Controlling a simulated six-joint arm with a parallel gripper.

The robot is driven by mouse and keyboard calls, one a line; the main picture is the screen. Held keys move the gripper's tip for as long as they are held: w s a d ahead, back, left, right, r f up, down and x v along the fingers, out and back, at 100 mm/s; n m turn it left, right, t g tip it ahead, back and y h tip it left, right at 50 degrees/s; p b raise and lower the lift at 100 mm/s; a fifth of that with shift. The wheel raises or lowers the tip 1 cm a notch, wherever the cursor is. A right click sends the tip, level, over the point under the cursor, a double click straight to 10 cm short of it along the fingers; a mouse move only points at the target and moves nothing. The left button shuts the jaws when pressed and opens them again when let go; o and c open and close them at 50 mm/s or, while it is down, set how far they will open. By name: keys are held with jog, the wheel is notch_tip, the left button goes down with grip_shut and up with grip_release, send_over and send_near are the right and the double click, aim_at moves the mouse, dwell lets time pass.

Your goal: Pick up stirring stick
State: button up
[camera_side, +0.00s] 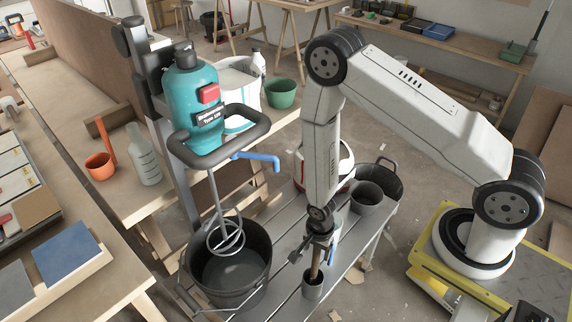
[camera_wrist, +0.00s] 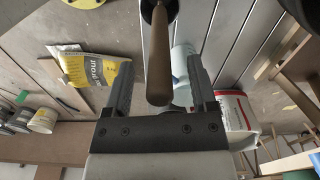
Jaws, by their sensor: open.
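My gripper (camera_side: 319,243) is open around the upper part of the stick. In the wrist view my gripper (camera_wrist: 160,72) has a finger on each side of the handle, with a visible gap on both sides. The stick's lower end is hidden in the cup.
A black bucket (camera_side: 262,250) stands left under a teal mixer (camera_side: 190,92) with a hanging whisk. A grey pot (camera_side: 366,198), a black bucket (camera_side: 392,184) and a white bucket with red (camera_side: 346,164) stand behind my gripper. A yellow bag (camera_wrist: 87,68) lies left in the wrist view.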

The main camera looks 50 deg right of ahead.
jog(key=shift+f, duration=0.55)
grip_shut()
